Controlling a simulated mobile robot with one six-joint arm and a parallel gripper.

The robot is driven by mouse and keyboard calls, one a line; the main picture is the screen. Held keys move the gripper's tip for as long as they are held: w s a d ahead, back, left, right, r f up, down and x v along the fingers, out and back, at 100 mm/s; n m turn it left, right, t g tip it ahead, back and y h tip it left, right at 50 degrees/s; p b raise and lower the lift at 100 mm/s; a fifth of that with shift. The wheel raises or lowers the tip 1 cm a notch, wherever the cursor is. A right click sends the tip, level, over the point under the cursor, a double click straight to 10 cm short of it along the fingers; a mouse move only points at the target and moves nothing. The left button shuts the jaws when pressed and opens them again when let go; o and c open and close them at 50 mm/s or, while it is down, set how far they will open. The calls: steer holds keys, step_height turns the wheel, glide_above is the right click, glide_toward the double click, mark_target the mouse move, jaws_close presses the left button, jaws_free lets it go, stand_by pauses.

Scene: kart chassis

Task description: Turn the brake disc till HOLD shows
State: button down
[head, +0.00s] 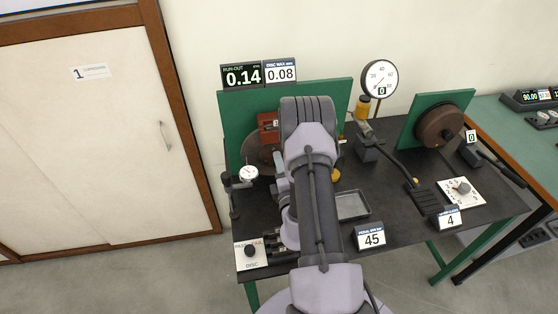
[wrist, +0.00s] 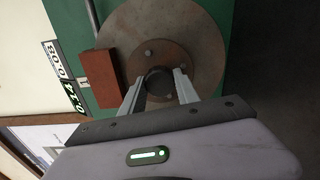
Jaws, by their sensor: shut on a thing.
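The brake disc (wrist: 205,40) is a large grey-brown disc with a rusty hub (wrist: 148,52) and bolts, on a green panel. In the wrist view my gripper (wrist: 158,84) has its two fingers either side of the dark round hub centre and is shut on it. In the head view my arm covers most of the disc; a part of the disc (head: 254,158) shows at its left. The run-out display (head: 241,76) reads 0.14. The card beside it (head: 280,72) reads 0.08 as disc max. I see no HOLD on the display.
A red caliper block (wrist: 98,78) sits at the disc's edge. A dial gauge (head: 248,174) on a stand is at the disc's left. A DISC switch plate (head: 250,254) lies at the bench's front left. A tray (head: 352,205), a pedal and a second disc (head: 440,126) are to the right.

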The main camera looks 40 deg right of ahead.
steer(key=shift+m+p, duration=0.35)
steer(key=shift+m, duration=0.25)
steer(key=shift+r, duration=0.1)
steer(key=c, duration=0.9)
jaws_free()
